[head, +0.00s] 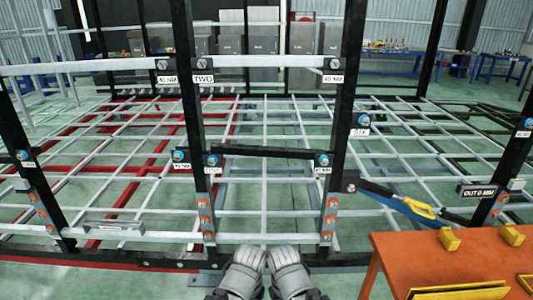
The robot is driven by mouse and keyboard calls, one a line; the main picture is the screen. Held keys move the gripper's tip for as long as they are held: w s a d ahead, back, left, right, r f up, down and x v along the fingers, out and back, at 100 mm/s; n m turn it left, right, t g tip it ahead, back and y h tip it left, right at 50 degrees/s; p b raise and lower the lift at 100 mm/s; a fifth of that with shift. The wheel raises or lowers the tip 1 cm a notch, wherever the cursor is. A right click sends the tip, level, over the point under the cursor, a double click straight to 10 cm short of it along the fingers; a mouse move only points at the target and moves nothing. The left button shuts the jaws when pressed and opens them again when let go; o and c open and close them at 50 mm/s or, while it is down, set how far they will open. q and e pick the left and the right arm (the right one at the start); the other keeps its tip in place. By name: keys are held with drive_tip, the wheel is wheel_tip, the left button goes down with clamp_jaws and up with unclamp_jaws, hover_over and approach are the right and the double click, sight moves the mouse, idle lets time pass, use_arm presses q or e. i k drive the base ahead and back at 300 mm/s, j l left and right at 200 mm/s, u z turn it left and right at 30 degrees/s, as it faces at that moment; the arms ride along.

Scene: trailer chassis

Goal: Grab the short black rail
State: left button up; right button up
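A short black rail (265,152) spans between two upright black posts in the middle of the head view, near blue-capped bolts at both ends. It lies nearly level, its right end slightly lower. My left gripper (250,254) and my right gripper (284,254) are side by side at the bottom centre, grey and close together. Both are well below the rail and apart from it. Their fingertips point away from the camera, and I cannot tell whether they are open or shut.
An orange table (400,262) with yellow blocks (450,240) stands at the lower right. A black frame with white crossbars (265,61) surrounds the rail. A yellow-handled tool (420,208) hangs near the right post. A grey bar (113,227) lies at the left.

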sight(298, 153)
drive_tip(key=i+u, duration=0.25)
drive_tip(key=i, duration=0.2)
drive_tip(key=i+l+u, duration=0.3)
drive_tip(key=i, duration=0.15)
